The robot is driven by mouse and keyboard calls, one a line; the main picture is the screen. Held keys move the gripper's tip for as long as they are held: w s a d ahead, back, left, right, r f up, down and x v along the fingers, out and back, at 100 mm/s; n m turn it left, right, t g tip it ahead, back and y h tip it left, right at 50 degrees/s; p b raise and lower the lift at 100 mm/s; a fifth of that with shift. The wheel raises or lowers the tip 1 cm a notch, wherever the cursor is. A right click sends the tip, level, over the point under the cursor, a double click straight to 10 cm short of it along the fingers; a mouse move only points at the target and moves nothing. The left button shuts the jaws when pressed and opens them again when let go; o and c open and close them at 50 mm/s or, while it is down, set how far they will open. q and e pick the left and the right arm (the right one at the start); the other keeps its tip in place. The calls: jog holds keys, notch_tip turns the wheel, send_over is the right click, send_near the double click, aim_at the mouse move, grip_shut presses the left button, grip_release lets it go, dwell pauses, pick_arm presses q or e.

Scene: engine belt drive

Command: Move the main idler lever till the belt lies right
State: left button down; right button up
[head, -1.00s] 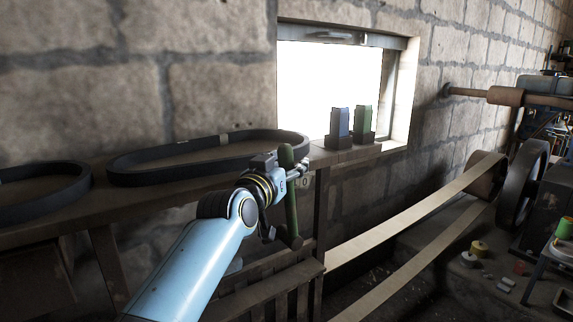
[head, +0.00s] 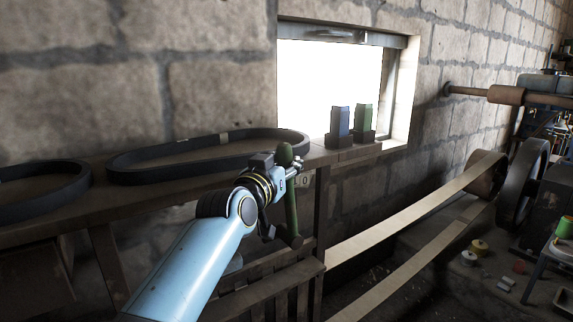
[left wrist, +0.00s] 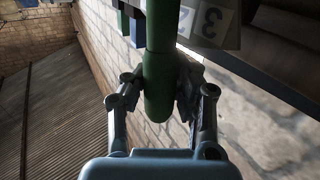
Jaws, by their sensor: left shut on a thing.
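The main idler lever is a green bar with a rounded top (head: 291,210), standing near upright in front of the shelf edge in the head view. My left gripper (head: 290,177) is shut on it near its upper end. In the left wrist view the green lever (left wrist: 160,90) lies between the two fingers of my left gripper (left wrist: 161,88). The pale flat belt (head: 420,200) runs in two strands to a pulley (head: 486,174) at the right. The belt's left end is hidden behind the frame. My right gripper is not in view.
Black belts (head: 205,158) lie on the wooden shelf behind my arm. A blue block (head: 340,121) and a green block (head: 362,117) stand on the window sill. A numbered plate (left wrist: 208,22) shows beside the lever. A dark wheel (head: 522,185) stands at the right.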

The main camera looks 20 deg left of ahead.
pick_arm(q)
jog(key=s+a+t+b, duration=0.1)
jog(key=b, duration=0.2)
jog(key=s+a+f+n+t+b, duration=0.1)
jog(key=s+b, duration=0.1)
jog(key=b, duration=0.1)
jog(key=shift+s+a+f+n, duration=0.15)
jog(key=shift+f+n, duration=0.05)
jog(key=shift+n, duration=0.1)
jog(key=c, duration=1.4)
grip_release()
jog(key=shift+s+a, duration=0.1)
jog(key=o, duration=0.4)
jog(key=shift+s+r, duration=0.15)
